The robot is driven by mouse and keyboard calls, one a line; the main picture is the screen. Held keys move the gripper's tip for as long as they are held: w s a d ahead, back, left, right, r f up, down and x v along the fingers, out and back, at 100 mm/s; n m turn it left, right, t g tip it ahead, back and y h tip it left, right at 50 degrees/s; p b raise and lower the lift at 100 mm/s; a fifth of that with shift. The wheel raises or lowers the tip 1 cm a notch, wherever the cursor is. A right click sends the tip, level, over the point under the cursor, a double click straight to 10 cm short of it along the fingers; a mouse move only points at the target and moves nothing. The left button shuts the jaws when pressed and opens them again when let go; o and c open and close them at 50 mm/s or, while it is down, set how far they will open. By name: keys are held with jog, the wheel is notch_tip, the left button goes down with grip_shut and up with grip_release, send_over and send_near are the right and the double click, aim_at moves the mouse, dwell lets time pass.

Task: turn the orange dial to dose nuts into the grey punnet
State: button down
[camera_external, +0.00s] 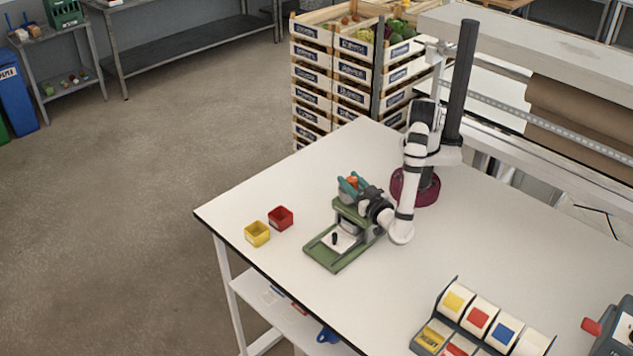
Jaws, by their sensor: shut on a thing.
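The orange dial (352,182) is on top of a small green dispenser stand (322,254) near the middle of the white table. My gripper (350,185) reaches in from the right with its teal fingers shut on the dial, which they partly hide. A pale, light-grey thing (345,242) with a small dark upright piece sits on the stand's base, below the dial. I cannot tell if it is the grey punnet, and no nuts can be made out.
A yellow punnet (257,234) and a red punnet (281,218) stand left of the dispenser. A rack with yellow, red and blue labels (480,318) is at the lower right, beside a red-handled device (591,326). Stacked crates (312,78) stand behind the table. The table between is clear.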

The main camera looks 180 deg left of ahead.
jog(key=shift+m+g+y, duration=0.5)
jog(key=shift+m+y, duration=0.45)
jog(key=shift+y, duration=0.45)
jog(key=shift+m+g+y, duration=0.5)
jog(key=shift+m+y, duration=0.45)
jog(key=shift+y, duration=0.45)
jog(key=c, duration=0.5)
grip_release()
